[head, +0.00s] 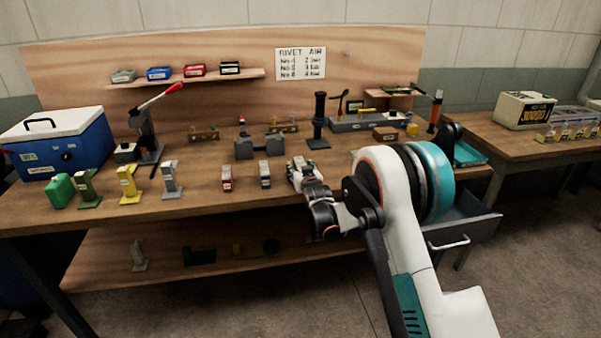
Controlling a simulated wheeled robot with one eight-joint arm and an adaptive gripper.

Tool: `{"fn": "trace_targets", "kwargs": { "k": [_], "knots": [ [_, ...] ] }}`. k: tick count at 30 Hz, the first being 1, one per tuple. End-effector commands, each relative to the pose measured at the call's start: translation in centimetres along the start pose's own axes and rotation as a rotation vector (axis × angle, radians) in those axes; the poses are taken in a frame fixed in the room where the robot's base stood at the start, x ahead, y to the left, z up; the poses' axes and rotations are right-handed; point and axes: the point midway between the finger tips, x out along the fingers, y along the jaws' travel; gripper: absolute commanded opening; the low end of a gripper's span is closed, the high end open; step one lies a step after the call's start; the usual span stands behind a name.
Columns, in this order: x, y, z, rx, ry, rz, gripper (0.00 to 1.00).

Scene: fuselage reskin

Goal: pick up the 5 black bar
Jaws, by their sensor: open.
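A dark, blocky piece (199,256) lies on the lower shelf under the bench, in shadow. It may be the black bar, but I cannot read a number on it. My gripper (296,165) is open above the front of the bench top, right of a small blue-labelled block (265,174). It looks empty, though its fingertips are small and partly hidden. It is well above and to the right of the dark piece, and apart from it.
Green (87,188), yellow (129,184) and grey (171,180) bars stand on the bench (205,198). A blue cooler (60,148) is at left. An open drawer (463,222) juts out at right. The lower shelf (110,268) also holds a grey bar (138,255).

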Motion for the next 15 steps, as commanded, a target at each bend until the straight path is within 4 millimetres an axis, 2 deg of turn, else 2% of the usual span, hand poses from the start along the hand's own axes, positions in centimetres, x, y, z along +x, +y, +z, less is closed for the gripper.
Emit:
{"fn": "trace_targets", "kwargs": {
  "k": [1, 7, 15],
  "knots": [
    [-0.01, 0.0, -0.01, 0.0, 0.0, 0.0, 0.47],
    [-0.03, 0.0, 0.0, 0.0, 0.0, 0.0, 0.01],
    [-0.05, -0.01, -0.2, 0.0, 0.003, 0.0, 0.0]
  ]
}}
